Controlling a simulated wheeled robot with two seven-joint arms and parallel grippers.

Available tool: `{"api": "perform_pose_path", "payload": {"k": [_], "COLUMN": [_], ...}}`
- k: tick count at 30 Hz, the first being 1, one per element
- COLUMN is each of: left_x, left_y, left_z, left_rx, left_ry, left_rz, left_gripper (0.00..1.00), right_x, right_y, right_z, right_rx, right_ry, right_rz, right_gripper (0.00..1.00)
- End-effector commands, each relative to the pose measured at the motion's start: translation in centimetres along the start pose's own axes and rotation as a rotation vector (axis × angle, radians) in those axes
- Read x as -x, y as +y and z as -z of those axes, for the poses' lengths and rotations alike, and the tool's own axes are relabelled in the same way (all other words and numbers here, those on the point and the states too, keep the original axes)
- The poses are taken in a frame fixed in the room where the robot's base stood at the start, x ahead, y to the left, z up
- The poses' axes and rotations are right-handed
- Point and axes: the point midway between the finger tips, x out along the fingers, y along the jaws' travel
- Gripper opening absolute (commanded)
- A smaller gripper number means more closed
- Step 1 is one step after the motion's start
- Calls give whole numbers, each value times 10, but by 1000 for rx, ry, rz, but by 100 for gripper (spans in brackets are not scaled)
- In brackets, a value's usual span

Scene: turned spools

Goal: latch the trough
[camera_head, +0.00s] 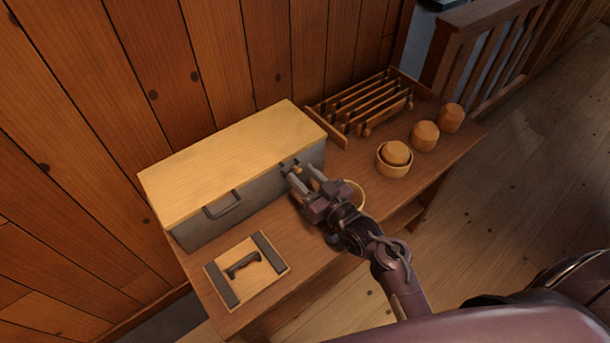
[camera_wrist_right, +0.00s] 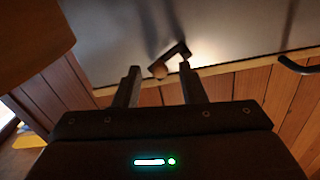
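The trough is a long grey box (camera_head: 262,193) with a pale wooden lid (camera_head: 232,150) lying shut on it and a dark pull handle (camera_head: 222,205) on its front. A small latch with a wooden knob (camera_head: 296,169) is on the front near the right end. In the right wrist view, the dark latch arm (camera_wrist_right: 176,51) lies slanted and its knob (camera_wrist_right: 158,70) is near the lid edge. My right gripper (camera_head: 305,175) is open in front of the latch. Its fingertips (camera_wrist_right: 160,75) are on either side of the knob, with gaps visible. My left gripper is not in view.
A board with a dark handle (camera_head: 257,282) lies at the table's front left. A slatted rack (camera_head: 367,100) stands at the back right. Several wooden spools (camera_head: 424,136) are on the right, one in a round holder (camera_head: 394,169). A pale ring (camera_head: 356,193) is partly hidden behind my right gripper.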

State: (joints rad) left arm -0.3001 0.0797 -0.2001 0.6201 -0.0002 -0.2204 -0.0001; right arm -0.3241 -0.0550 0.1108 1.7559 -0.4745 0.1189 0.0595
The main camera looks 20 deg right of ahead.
Motion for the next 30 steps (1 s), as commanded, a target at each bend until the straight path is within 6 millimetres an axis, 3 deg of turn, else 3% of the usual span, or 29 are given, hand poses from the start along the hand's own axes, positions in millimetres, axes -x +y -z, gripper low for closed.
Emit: {"api": "perform_pose_path", "payload": {"k": [6,15,30], "left_x": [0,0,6], "left_y": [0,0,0], "left_z": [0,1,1], "left_rx": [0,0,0], "left_ry": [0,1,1], "left_rz": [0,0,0], "left_gripper": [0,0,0], "right_x": [0,0,0], "right_y": [0,0,-1], "right_z": [0,0,5], "right_rx": [0,0,114], "right_ry": [0,1,1], "right_rz": [0,0,1], "right_gripper": [37,0,0]}}
